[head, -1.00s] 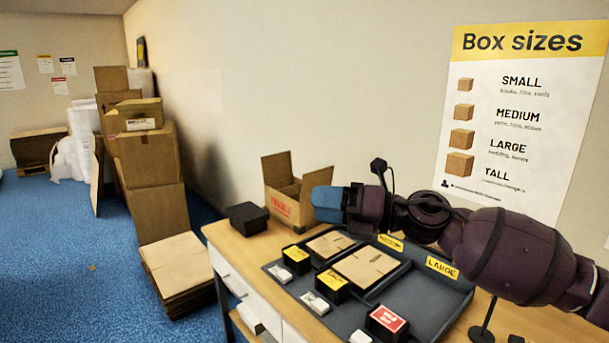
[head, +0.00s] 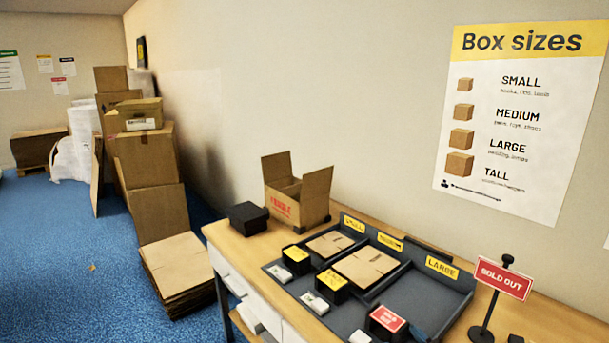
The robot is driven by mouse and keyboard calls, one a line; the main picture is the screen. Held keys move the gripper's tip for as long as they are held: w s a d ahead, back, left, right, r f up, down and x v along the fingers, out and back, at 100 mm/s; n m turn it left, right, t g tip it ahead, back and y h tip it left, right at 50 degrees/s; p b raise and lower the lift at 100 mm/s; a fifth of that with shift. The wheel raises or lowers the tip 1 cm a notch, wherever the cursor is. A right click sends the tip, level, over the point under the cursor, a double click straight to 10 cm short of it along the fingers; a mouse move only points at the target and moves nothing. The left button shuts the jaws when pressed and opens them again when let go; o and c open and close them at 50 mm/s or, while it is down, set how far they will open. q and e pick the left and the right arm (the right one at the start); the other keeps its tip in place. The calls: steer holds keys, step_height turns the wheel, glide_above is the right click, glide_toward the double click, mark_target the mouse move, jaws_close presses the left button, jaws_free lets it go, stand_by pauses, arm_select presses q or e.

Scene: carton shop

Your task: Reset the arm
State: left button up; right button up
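Neither of my grippers nor either arm shows in the head view now. The wooden table (head: 240,250) stands along the wall with a dark tray (head: 452,306) on it. The tray has yellow labels, and the right one reads LARGE (head: 441,267). Flat cartons lie in the left section (head: 330,243) and the middle section (head: 365,266). The large section looks empty. An open carton (head: 298,191) with red print stands at the back of the table.
A red SOLD OUT sign (head: 503,278) stands on the table right of the tray. A black box (head: 248,219) sits at the table's left end. Stacked cartons (head: 150,160) and flat cardboard (head: 176,268) stand on the blue floor, which is open at the left.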

steer(key=s+d+f+m+g+h, duration=0.2)
steer(key=s+d+f+m, duration=0.1)
steer(key=s+f, duration=0.6)
steer(key=s+d+f+m+g+h, duration=0.2)
steer(key=s+d+f, duration=0.3)
steer(key=s+f, duration=0.4)
steer(key=s+m, duration=0.1)
steer(key=s, duration=0.4)
steer(key=shift+s+f+m+g+h, duration=0.25)
steer(key=shift+s+m+g+h, duration=0.1)
steer(key=shift+m+g+h, duration=0.05)
